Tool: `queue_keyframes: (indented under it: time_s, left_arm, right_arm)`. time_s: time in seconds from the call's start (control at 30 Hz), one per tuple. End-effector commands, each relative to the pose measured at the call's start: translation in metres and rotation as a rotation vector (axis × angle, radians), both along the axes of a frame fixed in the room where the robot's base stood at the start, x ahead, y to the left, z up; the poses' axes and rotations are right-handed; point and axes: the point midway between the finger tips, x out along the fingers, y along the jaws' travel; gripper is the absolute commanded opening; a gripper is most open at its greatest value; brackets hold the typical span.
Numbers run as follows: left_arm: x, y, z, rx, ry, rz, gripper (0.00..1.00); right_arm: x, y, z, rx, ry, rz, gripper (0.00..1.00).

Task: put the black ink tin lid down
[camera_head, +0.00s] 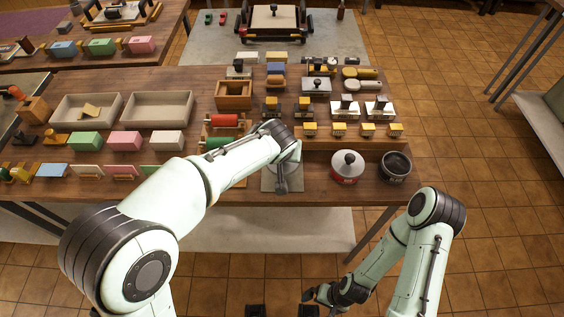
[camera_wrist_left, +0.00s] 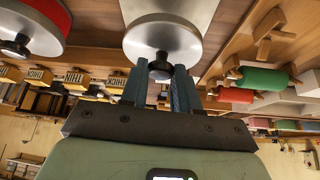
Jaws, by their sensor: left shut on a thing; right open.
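The black ink tin lid (camera_wrist_left: 163,36), a round silver disc with a dark knob, is in my left gripper (camera_wrist_left: 160,80) in the left wrist view. The fingers are shut on the knob. In the head view my own left arm and wrist hide the lid, over a grey plate (camera_head: 270,184) at the table's front edge. I cannot tell whether the lid touches the plate. The open black ink tin (camera_head: 396,168) stands at the front right of the table. My right gripper (camera_head: 316,300) is open and empty, low in front of the table.
A red tin (camera_head: 346,172) with its silver lid on stands between the plate and the black tin. Red (camera_head: 222,121) and green (camera_head: 217,142) rollers are left of my left wrist. Stamps and blocks crowd the wooden table (camera_head: 290,213) behind; its front strip is mostly clear.

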Motion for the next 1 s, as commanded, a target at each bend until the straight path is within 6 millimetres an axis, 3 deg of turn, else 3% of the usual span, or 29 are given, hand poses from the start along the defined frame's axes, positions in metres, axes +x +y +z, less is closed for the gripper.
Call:
queue_keyframes:
  time_s: [0.3, 0.77, 0.8, 0.87, 1.0]
  left_arm:
    - [0.000, 0.001, -0.041, 0.002, 0.002, 0.000, 0.06]
    - [0.000, 0.000, -0.047, 0.000, 0.000, 0.000, 0.06]
    - [0.000, 0.000, -0.047, 0.001, 0.001, 0.000, 0.37]
    - [0.000, 0.000, -0.047, 0.001, 0.000, 0.000, 0.56]
    - [0.000, 0.000, -0.046, 0.001, 0.000, 0.000, 0.56]
  right_arm:
    - [-0.002, 0.000, -0.005, 0.000, 0.002, 0.000, 1.00]
    - [-0.005, 0.000, -0.009, 0.000, 0.006, 0.000, 1.00]
    - [-0.005, 0.000, -0.009, 0.000, 0.005, 0.001, 1.00]
    - [-0.004, 0.000, -0.009, 0.000, 0.004, 0.000, 1.00]
    - [-0.004, 0.000, -0.008, 0.000, 0.004, 0.000, 1.00]
